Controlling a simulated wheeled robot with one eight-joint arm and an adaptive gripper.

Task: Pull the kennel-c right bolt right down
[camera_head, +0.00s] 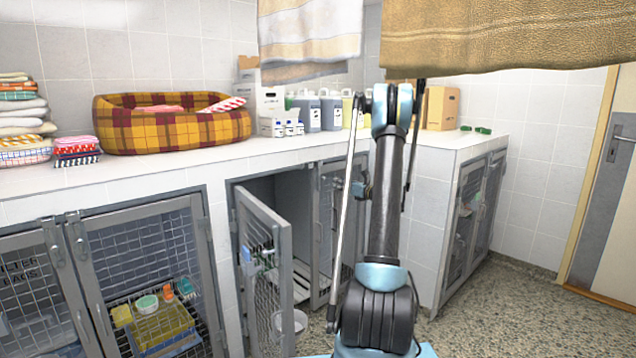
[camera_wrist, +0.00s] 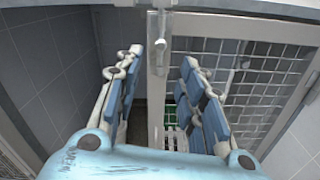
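Nothing is between the pads that I can see as gripped. In the head view the middle kennel has its left mesh door (camera_head: 268,265) swung open and its right mesh door (camera_head: 330,225) closed.
A tiled counter (camera_head: 60,182) runs above the kennels, with a plaid pet bed (camera_head: 170,128), bottles (camera_head: 307,112) and boxes on it. Towels (camera_head: 310,35) hang overhead. The open door juts toward me, left of my arm. A steel bowl (camera_head: 292,320) is by its foot.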

